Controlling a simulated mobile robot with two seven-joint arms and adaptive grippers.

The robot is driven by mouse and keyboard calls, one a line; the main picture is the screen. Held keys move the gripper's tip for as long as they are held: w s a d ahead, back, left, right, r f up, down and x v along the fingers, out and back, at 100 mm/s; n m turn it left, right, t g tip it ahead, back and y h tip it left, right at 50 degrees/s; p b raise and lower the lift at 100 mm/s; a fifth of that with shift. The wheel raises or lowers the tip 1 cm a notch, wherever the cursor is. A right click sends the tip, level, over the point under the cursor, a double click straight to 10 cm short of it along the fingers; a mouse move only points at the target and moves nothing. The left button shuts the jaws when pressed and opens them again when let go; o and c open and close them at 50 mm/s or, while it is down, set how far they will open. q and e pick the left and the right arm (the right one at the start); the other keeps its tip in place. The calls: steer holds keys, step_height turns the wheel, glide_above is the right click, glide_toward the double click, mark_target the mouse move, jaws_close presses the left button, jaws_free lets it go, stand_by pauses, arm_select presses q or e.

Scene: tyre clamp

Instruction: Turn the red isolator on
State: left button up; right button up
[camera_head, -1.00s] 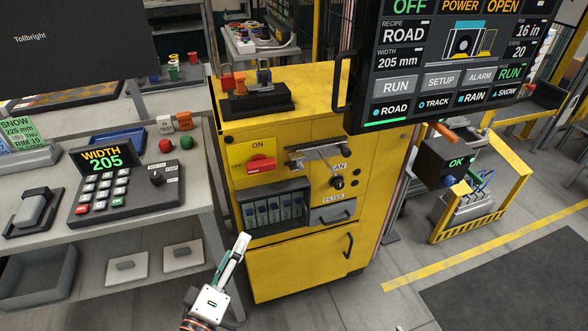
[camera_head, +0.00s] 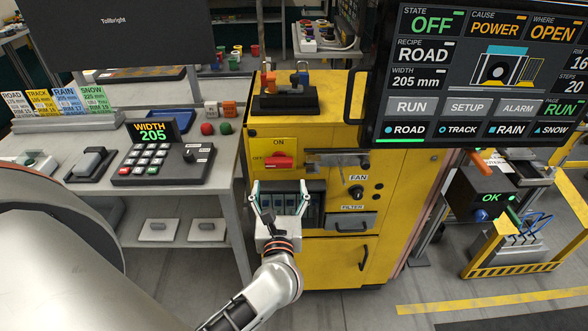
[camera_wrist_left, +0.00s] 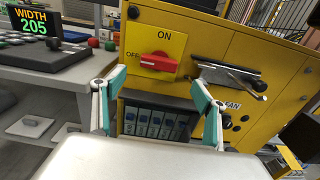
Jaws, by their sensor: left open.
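The red isolator (camera_head: 279,160) is a rotary handle on a yellow plate marked ON at the top and OFF at the left, on the front of the yellow cabinet (camera_head: 330,267). In the left wrist view the isolator handle (camera_wrist_left: 156,62) lies roughly horizontal, its end towards OFF. My left gripper (camera_head: 279,188) is open and empty, with its fingers pointing up just below the isolator. In the left wrist view its two fingers (camera_wrist_left: 162,90) frame the space below the handle, apart from it. My right gripper is not seen.
A metal lever (camera_wrist_left: 232,76) projects right of the isolator. A FAN knob (camera_head: 356,192) and a FILTER drawer (camera_head: 348,223) lie to the lower right. The large display (camera_head: 470,75), reading OFF, overhangs at the right. A bench with a keypad (camera_head: 155,163) stands left.

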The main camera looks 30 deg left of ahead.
mark_target(279, 166)
arm_select(q)
steer(key=p+x, duration=0.1)
steer(key=x, duration=0.6)
steer(key=shift+w+a, duration=0.25)
steer(key=shift+a, duration=0.1)
steer(key=c, duration=1.1)
